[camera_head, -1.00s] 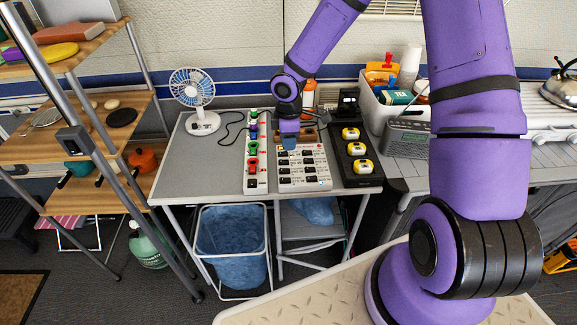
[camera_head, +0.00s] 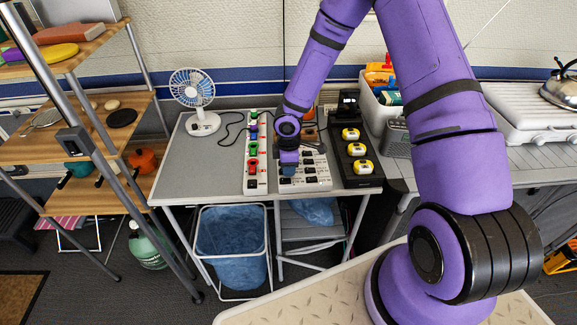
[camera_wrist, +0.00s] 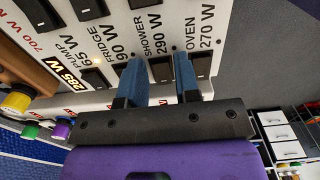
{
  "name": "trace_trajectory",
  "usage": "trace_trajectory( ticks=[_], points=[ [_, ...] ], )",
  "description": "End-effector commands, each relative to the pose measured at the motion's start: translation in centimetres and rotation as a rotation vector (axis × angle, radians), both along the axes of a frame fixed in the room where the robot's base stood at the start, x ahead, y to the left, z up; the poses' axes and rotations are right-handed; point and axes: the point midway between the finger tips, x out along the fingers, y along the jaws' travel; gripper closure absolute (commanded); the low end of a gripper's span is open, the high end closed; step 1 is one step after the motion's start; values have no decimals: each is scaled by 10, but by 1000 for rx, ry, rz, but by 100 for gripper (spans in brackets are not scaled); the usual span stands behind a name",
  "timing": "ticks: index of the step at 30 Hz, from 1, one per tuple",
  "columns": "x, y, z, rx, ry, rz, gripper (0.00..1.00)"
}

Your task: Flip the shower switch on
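The white switch panel (camera_head: 310,186) lies on the grey table, with my gripper (camera_head: 289,168) low over its left part. In the wrist view the panel (camera_wrist: 120,32) carries black rocker switches with printed labels. The shower switch (camera_wrist: 160,70), below the label "SHOWER 290 W", shows between my two blue fingertips (camera_wrist: 161,75). The fingers are apart with nothing held. Whether they touch the panel I cannot tell. The oven switch (camera_wrist: 202,65) is just right of the right finger. The left finger partly covers the fridge switch (camera_wrist: 118,68). The pump switch (camera_wrist: 96,78) is further left.
A power strip (camera_head: 256,183) with coloured plugs lies left of the panel. A black tray (camera_head: 364,181) with yellow items lies to its right. A small fan (camera_head: 196,95) stands at the table's back left. The table's left part (camera_head: 205,162) is clear.

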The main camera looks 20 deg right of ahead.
Motion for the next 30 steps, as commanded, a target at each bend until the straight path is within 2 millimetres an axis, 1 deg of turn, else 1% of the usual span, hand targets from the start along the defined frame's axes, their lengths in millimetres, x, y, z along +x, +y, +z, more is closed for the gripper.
trace_trajectory(
  ticks=[3,4,7,8,14,24,30],
  points=[
    [0,0,0,0,0,0,70],
    [0,0,0,0,0,0,72],
    [0,0,0,0,0,0,96],
    [0,0,0,0,0,0,100],
    [1,1,1,-13,3,2,100],
    [2,6,2,-180,57,3,100],
    [2,6,3,-241,78,1,100]
  ],
)
